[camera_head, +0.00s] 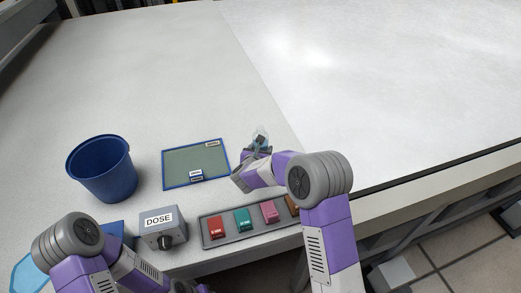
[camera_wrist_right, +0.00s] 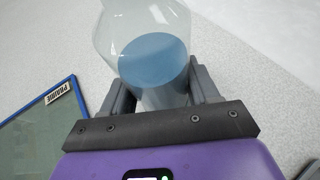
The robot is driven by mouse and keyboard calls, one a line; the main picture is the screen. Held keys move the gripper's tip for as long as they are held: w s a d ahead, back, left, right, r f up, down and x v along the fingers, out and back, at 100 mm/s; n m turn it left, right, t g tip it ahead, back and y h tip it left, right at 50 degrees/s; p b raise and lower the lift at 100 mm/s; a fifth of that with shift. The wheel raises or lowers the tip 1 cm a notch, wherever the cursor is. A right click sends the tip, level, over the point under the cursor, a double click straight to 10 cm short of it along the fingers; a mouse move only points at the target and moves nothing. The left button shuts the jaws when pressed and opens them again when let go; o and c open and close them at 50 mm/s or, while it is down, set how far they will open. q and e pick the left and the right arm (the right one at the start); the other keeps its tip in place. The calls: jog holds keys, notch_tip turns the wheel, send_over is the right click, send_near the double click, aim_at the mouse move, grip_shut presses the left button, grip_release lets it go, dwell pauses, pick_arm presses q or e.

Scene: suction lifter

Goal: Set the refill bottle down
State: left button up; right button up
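The refill bottle is clear with blue liquid inside; it shows in the right wrist view (camera_wrist_right: 152,58) between my right gripper's dark fingers (camera_wrist_right: 160,88). In the head view the bottle (camera_head: 260,137) is small and partly hidden by my right gripper (camera_head: 259,150), over the white table right of the green mat. My right gripper is shut on it. I cannot tell whether its base touches the table. My left arm is low at the left of the head view, its gripper (camera_head: 188,287) at the bottom edge, too cut off to judge.
A green mat (camera_head: 192,160) with blue edge and small labels lies left of the bottle. Further left stands a blue bucket (camera_head: 102,172). A grey DOSE box (camera_head: 162,230) with a knob and a tray (camera_head: 249,231) of coloured switches sit in front. The table behind is clear.

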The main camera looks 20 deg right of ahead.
jog(key=o, duration=0.3)
jog(key=shift+r, duration=0.1)
jog(key=shift+r+p, duration=0.15)
jog(key=shift+p, duration=0.15)
jog(key=v, duration=1.2)
jog(key=shift+b, duration=0.3)
